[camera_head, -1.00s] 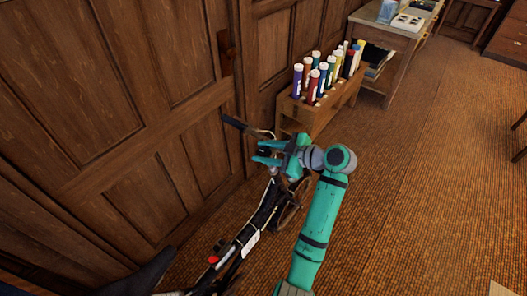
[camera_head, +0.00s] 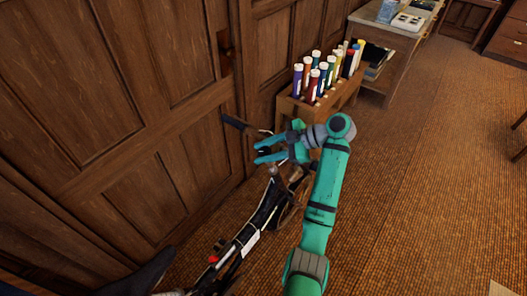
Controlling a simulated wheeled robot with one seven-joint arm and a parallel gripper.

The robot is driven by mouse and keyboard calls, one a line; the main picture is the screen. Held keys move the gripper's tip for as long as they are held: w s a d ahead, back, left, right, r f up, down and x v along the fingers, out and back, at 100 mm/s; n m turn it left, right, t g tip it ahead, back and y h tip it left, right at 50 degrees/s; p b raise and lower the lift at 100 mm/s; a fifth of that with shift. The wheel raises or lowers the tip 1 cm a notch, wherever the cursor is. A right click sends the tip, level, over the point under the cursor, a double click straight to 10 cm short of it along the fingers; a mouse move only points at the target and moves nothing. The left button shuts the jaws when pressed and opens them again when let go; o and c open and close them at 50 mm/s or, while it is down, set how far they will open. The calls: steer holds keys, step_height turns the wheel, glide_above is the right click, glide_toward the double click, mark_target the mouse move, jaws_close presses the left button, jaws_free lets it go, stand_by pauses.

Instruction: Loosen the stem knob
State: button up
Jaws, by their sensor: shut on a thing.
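A black folding bike (camera_head: 253,226) stands along the wood-panelled wall, with its handlebar (camera_head: 236,122) toward the far end. My teal gripper (camera_head: 259,152) is at the top of the bike's front, just below the handlebar, with its fingers pointing left. It is shut on a small dark part between the fingers, which I take to be the stem knob (camera_head: 264,151). The fingers hide much of the knob, so how loose it is cannot be seen. My wrist and forearm come in from the right.
A wooden rack (camera_head: 313,112) of several coloured tubes stands beyond my gripper against the wall. A worktable (camera_head: 385,31) is behind it. The panelled wall (camera_head: 190,165) is close on the left. The brown carpet (camera_head: 430,190) on the right is mostly clear.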

steer(key=o, duration=1.1)
steer(key=shift+c, duration=0.2)
steer(key=v, duration=1)
steer(key=shift+d+r, duration=0.2)
steer(key=shift+d, duration=0.05)
